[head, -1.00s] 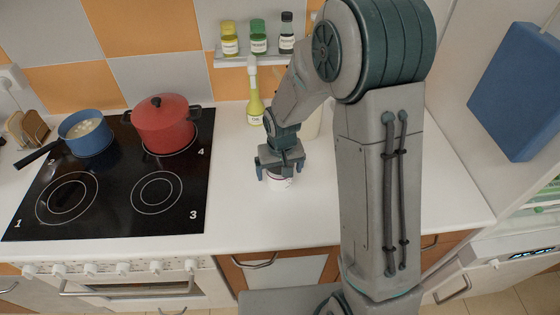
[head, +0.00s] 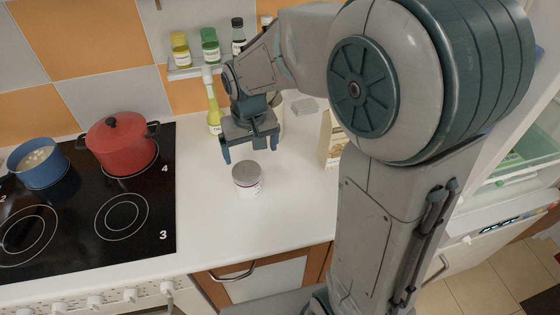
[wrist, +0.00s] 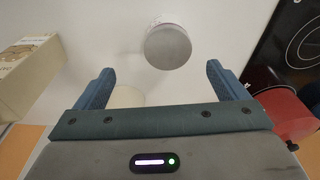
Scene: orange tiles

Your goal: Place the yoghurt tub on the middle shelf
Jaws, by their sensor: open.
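The yoghurt tub (head: 247,180), white with a grey lid, stands upright on the white counter to the right of the hob. My gripper (head: 250,148) is open and empty, above and behind the tub in the head view, apart from it. In the wrist view, the tub's round grey lid (wrist: 168,48) lies beyond the open fingertips (wrist: 160,72), with nothing between them. An open fridge-like unit with a shelf (head: 520,160) is at the right edge, partly hidden by my arm. I cannot tell which level is the middle shelf.
A red pot (head: 120,143) and a blue pan (head: 40,165) stand on the black hob (head: 75,235). A yellow bottle (head: 213,110) and a carton (head: 331,140) stand near the gripper. Spice jars (head: 209,45) sit on a wall shelf. The counter around the tub is clear.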

